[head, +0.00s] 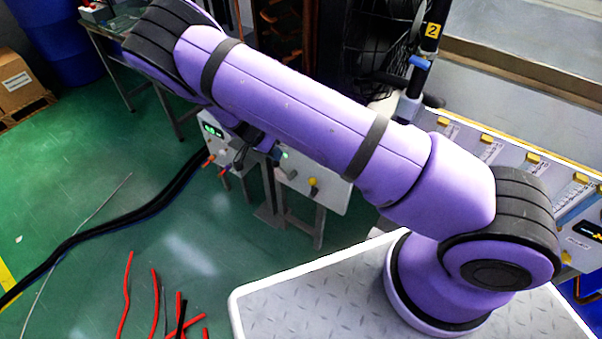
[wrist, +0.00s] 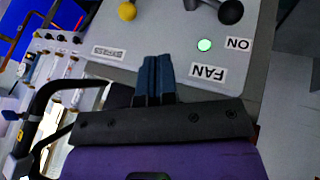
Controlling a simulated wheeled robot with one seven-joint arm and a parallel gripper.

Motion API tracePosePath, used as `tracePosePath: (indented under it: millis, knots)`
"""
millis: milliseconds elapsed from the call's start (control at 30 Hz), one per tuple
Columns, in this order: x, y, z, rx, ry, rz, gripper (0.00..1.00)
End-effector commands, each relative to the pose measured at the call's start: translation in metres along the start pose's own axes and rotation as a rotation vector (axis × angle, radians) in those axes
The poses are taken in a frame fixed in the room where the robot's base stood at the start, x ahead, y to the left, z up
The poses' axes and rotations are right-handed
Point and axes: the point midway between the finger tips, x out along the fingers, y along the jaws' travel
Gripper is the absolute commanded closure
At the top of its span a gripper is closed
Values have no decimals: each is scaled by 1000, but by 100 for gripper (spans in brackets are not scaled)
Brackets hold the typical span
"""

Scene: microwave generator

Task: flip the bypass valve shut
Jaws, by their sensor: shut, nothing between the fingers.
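My gripper (wrist: 156,62) shows in the wrist view with its two dark blue fingers together and empty. They point at a light grey panel (wrist: 165,35), and I cannot tell if they touch it. On the panel, a yellow knob (wrist: 127,11) sits above and left of the fingertips, and a dark lever-like handle (wrist: 229,10) is at the top right, partly cut off. A small label (wrist: 108,52) is too blurred to read, so I cannot tell which part is the bypass valve. In the head view the yellow knob (head: 312,182) shows on the panel's front below my arm.
A green lit lamp (wrist: 204,45) is by the words ON and FAN (wrist: 208,72). A black tubular handle (wrist: 50,100) is left of my gripper. In the head view, black cables (head: 130,218) and red hoses (head: 155,290) lie on the green floor.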

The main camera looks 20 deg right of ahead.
Motion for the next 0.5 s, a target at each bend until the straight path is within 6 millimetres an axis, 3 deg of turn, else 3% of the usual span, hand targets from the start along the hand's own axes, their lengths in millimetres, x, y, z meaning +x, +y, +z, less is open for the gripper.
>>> tracePosePath:
  millis: [233,500]
  knots:
    - [21,1,0,-1,0,3,100]
    - [71,1,0,0,-1,4,100]
